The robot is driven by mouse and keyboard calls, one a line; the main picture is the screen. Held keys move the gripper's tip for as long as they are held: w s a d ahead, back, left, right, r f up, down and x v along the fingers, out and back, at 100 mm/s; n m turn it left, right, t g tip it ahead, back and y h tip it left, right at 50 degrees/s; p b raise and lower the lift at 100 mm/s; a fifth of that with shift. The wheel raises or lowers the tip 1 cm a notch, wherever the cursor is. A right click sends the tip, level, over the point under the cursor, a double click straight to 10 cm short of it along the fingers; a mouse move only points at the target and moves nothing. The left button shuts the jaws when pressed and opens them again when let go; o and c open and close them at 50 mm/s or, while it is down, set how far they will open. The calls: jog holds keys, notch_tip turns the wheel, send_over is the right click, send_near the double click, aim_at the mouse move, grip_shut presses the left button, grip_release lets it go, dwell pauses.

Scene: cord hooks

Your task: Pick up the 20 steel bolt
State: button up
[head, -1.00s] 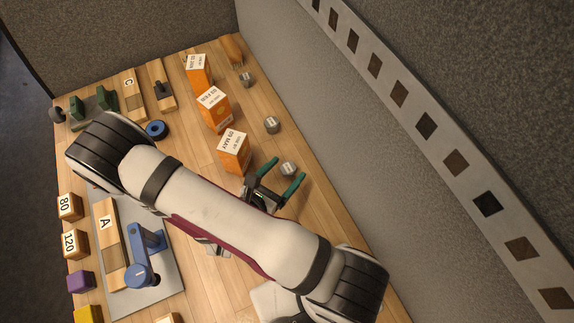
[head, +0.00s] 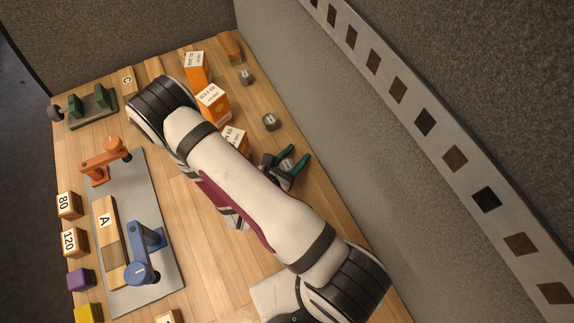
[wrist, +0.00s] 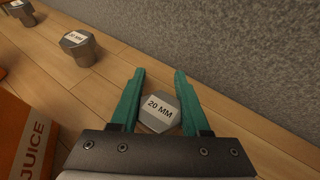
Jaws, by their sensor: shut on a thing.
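The steel bolt labelled "20 MM" (wrist: 160,110) has a grey hex head and sits between the two green fingers of my gripper (wrist: 160,74) in the wrist view. My gripper is shut on it, low over the wooden surface. In the head view the bolt (head: 287,165) shows between the fingers of my gripper (head: 289,159), near the grey wall. The bolt's lower part is hidden, and I cannot tell whether it is clear of the wood.
Two more grey bolts (head: 270,122) (head: 245,76) stand in a row along the wall. Orange juice boxes (head: 212,103) stand left of them, one close by my gripper. A grey plate (head: 165,285) holds orange and blue fixtures. The grey wall (head: 330,150) is close on the right.

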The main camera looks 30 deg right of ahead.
grip_shut()
jog(key=shift+r, duration=0.1)
